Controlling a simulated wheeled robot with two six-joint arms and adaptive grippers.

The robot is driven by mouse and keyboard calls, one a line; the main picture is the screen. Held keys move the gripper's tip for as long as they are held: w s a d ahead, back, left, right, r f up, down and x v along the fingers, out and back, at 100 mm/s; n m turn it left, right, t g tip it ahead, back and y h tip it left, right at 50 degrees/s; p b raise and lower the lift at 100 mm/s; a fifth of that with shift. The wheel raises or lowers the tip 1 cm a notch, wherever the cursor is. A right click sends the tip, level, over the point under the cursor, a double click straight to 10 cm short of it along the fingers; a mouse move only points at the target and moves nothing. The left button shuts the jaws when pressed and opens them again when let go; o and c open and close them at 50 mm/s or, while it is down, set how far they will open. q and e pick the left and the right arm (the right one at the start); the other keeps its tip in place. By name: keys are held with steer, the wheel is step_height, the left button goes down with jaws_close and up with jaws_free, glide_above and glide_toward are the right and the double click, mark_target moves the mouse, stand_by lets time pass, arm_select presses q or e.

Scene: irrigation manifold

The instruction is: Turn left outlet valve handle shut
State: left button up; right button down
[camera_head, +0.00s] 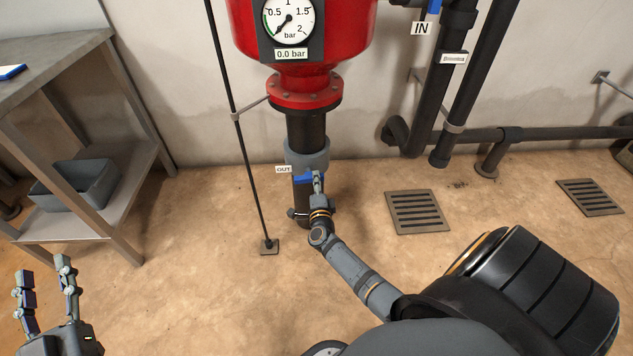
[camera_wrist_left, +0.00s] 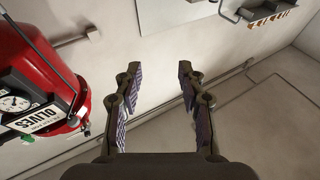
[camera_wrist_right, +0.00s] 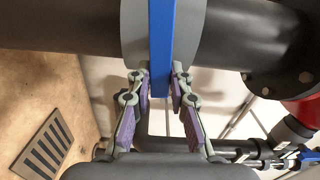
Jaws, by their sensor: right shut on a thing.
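The blue outlet valve handle (camera_head: 303,179) is on the dark vertical pipe under the red tank, below the OUT label (camera_head: 284,169). It lies across the pipe. My right gripper (camera_head: 318,179) is at the handle's right part in the head view. In the right wrist view, the blue handle (camera_wrist_right: 161,45) runs crosswise over the pipe and its near end is between the fingers of my right gripper (camera_wrist_right: 160,88), which are shut on it. My left gripper (camera_head: 45,272) is open and empty at the lower left; its fingers also stand apart in the left wrist view (camera_wrist_left: 157,80).
The red tank (camera_head: 300,50) has a gauge reading 0.0 bar. A thin black rod (camera_head: 245,150) stands left of the pipe. A metal bench (camera_head: 70,45) with a grey bin (camera_head: 95,190) is at left. Floor grates (camera_head: 417,212) and dark pipes (camera_head: 440,80) are right.

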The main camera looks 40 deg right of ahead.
arm_select(q)
steer(key=shift+s+r+t, duration=0.2)
steer(key=shift+r+t, duration=0.2)
steer(key=shift+r, duration=0.5)
steer(key=shift+s+r+t, duration=0.2)
steer(key=shift+r+t, duration=0.2)
steer(key=shift+r, duration=0.5)
arm_select(e)
steer(key=shift+f+m, duration=0.2)
steer(key=shift+m, duration=0.4)
steer(key=c, duration=1.2)
jaws_free()
steer(key=v, duration=1.2)
steer(key=shift+s, duration=0.1)
steer(key=shift+d, duration=0.1)
